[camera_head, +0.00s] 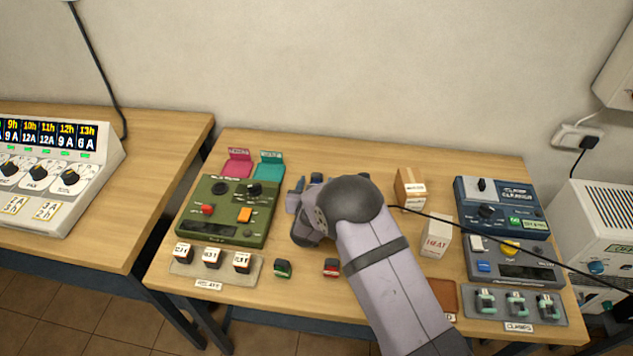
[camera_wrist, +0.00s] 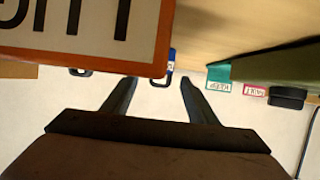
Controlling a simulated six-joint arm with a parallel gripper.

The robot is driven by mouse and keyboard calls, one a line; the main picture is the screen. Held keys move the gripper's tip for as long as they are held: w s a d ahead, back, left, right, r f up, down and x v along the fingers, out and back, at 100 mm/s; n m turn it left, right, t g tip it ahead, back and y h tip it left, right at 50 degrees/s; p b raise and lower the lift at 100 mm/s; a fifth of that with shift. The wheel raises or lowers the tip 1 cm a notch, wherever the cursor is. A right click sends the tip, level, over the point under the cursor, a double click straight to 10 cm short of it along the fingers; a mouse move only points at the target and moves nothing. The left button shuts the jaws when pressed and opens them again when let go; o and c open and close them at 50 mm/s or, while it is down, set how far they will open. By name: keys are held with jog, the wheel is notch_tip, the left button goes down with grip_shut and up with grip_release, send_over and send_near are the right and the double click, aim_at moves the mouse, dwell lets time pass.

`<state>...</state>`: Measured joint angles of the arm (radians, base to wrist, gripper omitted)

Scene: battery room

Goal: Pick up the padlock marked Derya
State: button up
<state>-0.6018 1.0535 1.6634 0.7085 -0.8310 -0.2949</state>
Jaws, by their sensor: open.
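I cannot read the name Derya on anything. My gripper (camera_head: 297,192) is over the back middle of the table, partly hidden by my arm. The wrist view shows its two dark fingers (camera_wrist: 158,80) apart, with nothing held between them. A small blue thing with a white label (camera_wrist: 170,66) shows beyond the fingertips; its text is too small to read. Dark loops, one at the left (camera_wrist: 80,72), show under a large orange-edged lettered panel close to the camera. In the head view a small green block (camera_head: 283,268) and a small red block (camera_head: 331,267) lie near the front edge.
A green control panel (camera_head: 222,226) stands left, with labelled blocks on a grey tray (camera_head: 262,262) before it. A blue-grey panel (camera_head: 507,225) stands right. A cardboard box (camera_head: 410,187) and white box (camera_head: 437,236) stand right of my arm. Pink (camera_head: 237,166) and teal (camera_head: 268,168) pieces lie behind.

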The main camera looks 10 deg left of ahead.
aim_at(317, 180)
jog(key=shift+p+x, duration=0.55)
jog(key=shift+x, duration=1.35)
jog(key=shift+c, duration=0.7)
jog(key=shift+r, duration=0.1)
jog(key=c, duration=1.1)
jog(key=shift+o, duration=0.2)
jog(key=shift+a+r, duration=0.1)
notch_tip(317, 180, up, 10)
jog(key=p, duration=0.6)
jog(key=shift+p, duration=0.3)
